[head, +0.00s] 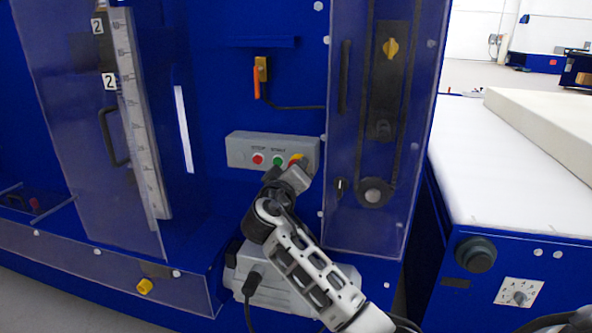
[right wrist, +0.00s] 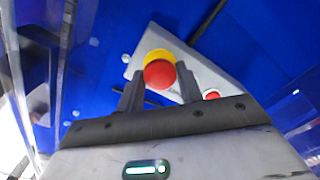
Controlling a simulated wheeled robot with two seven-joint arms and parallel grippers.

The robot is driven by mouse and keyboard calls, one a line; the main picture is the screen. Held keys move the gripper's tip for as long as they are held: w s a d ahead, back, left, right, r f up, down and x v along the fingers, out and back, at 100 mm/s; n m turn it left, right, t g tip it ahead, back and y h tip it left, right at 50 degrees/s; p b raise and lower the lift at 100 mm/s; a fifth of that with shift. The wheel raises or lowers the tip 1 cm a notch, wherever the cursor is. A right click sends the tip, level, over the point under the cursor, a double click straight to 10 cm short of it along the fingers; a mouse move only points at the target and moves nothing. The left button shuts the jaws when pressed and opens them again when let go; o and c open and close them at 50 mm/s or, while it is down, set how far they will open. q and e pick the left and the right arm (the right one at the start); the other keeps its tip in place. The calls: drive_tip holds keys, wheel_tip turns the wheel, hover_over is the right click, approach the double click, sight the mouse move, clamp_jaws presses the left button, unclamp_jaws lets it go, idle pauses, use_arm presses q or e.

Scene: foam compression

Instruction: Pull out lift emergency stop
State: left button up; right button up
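The lift emergency stop (head: 298,158) is a round button with a yellow collar at the right end of a grey control box (head: 238,150). In the head view my right gripper (head: 295,176) partly covers it. In the right wrist view the red head of the emergency stop (right wrist: 159,74) shows with its yellow collar behind it. The two dark fingers of my right gripper (right wrist: 160,84) are apart, one on each side of the red head. I cannot tell whether they touch it. My left gripper is not in view.
The grey box also carries a red button (head: 258,159) and a green button (head: 278,161). A clear guard panel (head: 345,225) stands close on the right. Another clear door (head: 85,150) with a handle is on the left. A white-topped table (head: 480,160) is at the right.

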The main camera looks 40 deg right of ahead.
drive_tip(key=c, duration=0.4)
drive_tip(key=shift+c, duration=0.2)
drive_tip(key=shift+s+a, duration=0.15)
drive_tip(key=shift+a, duration=0.05)
drive_tip(key=o, duration=2)
drive_tip(key=v, duration=0.7)
drive_tip(key=shift+p, duration=0.35)
